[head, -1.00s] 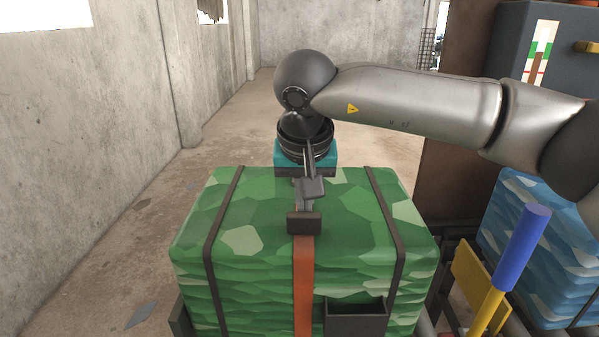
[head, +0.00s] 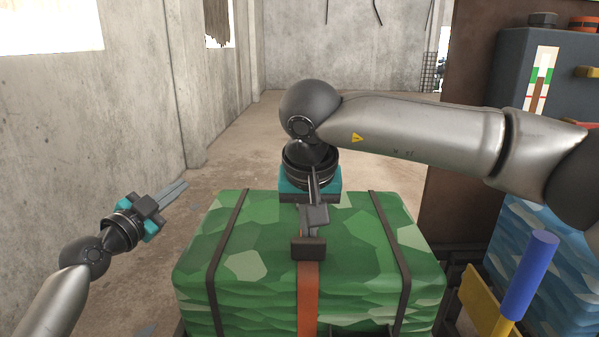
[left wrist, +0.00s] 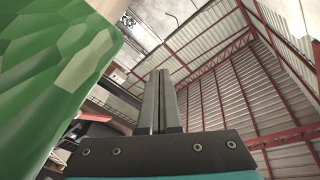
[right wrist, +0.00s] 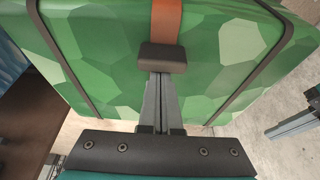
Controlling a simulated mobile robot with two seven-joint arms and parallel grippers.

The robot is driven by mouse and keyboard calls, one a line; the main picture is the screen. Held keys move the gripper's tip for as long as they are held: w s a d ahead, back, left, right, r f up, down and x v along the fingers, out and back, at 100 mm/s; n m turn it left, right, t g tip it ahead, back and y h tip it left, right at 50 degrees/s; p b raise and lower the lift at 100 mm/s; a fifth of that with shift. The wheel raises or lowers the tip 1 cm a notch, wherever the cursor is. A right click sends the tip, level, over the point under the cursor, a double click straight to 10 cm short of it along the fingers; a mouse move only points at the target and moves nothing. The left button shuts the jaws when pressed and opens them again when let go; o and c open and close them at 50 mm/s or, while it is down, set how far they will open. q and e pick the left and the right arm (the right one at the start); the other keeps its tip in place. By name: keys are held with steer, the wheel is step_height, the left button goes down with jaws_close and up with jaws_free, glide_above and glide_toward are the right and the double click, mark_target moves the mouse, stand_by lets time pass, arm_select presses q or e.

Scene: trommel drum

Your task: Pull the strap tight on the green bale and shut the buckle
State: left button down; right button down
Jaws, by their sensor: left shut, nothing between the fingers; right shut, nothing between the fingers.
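The green camouflage bale (head: 250,265) stands in the middle of the head view. An orange strap (head: 307,300) runs up its front face to a dark buckle block (head: 308,248) on top. My right gripper (head: 312,234) reaches over the bale from behind. It is shut and empty, its tips at the far edge of the buckle block (right wrist: 162,58) in the right wrist view. I cannot tell whether they touch it. My left gripper (head: 176,192) is shut and empty, in the air left of the bale. Its fingers (left wrist: 160,78) point past the bale in the left wrist view.
Two dark bands (head: 225,250) cross the bale on either side of the strap. A blue-handled lever (head: 530,275) with a yellow lower part stands at the right, before a blue bale (head: 560,260). A grey cabinet (head: 520,110) stands behind it. Floor on the left is clear.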

steer(key=shift+s+a+f, duration=0.1)
steer(key=shift+s+f, duration=0.1)
steer(key=shift+s, duration=0.05)
arm_select(q)
steer(key=s+d+r+m+g+h, duration=0.3)
steer(key=d+m, duration=0.3)
steer(key=d, duration=0.3)
steer(key=s+d+r+m+g+h, duration=0.2)
steer(key=s+d+r+m+g, duration=0.2)
steer(key=d+m, duration=0.3)
steer(key=shift+s+d+g+h, duration=0.35)
steer(key=shift+s+d, duration=0.35)
steer(key=shift+d, duration=0.4)
steer(key=shift+r, duration=0.1)
steer(key=x, duration=1)
steer(key=shift+w+f, duration=0.3)
steer(key=shift+w, duration=0.6)
steer(key=shift+w+f, duration=0.2)
steer(key=shift+w, duration=0.3)
steer(key=shift+w+f, duration=0.15)
steer(key=shift+w, duration=0.35)
